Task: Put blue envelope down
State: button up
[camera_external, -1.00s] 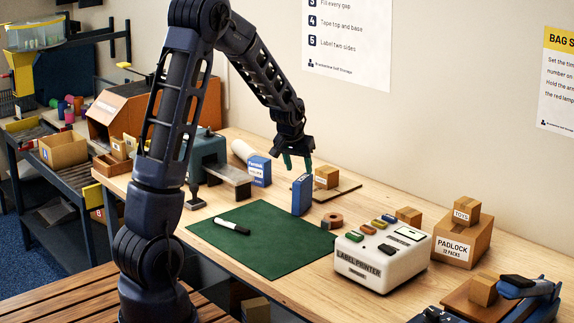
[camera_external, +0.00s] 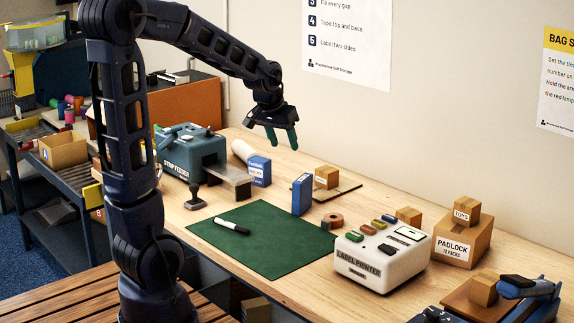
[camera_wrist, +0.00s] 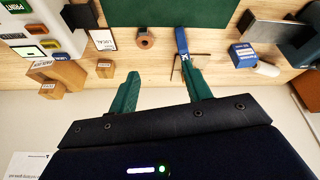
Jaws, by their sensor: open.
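The blue envelope (camera_external: 302,195) looks like a thin blue upright packet. It stands on edge on the wooden bench, just behind the green mat (camera_external: 262,240). In the wrist view the blue envelope (camera_wrist: 182,40) shows beyond the right finger, apart from it. My gripper (camera_external: 284,138) is open and empty, above and a little left of the envelope, with clear air between them. In the wrist view nothing lies between the fingers of my gripper (camera_wrist: 158,72).
A blue box (camera_external: 260,171) and the strip feeder (camera_external: 190,155) stand left of the envelope. A tape roll (camera_external: 332,220), a small carton (camera_external: 327,177) and the label printer (camera_external: 381,257) are to its right. The wall is behind.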

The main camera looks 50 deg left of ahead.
jog(key=s+d+r+m, duration=0.1)
jog(key=s+d, duration=0.3)
jog(key=s, duration=0.8)
jog(key=s+d+r+m, duration=0.2)
jog(key=s+d+r, duration=0.1)
jog(key=s, duration=0.9)
jog(key=shift+s+d+r+h, duration=0.15)
jog(key=shift+s+d+h, duration=0.2)
jog(key=shift+d, duration=0.45)
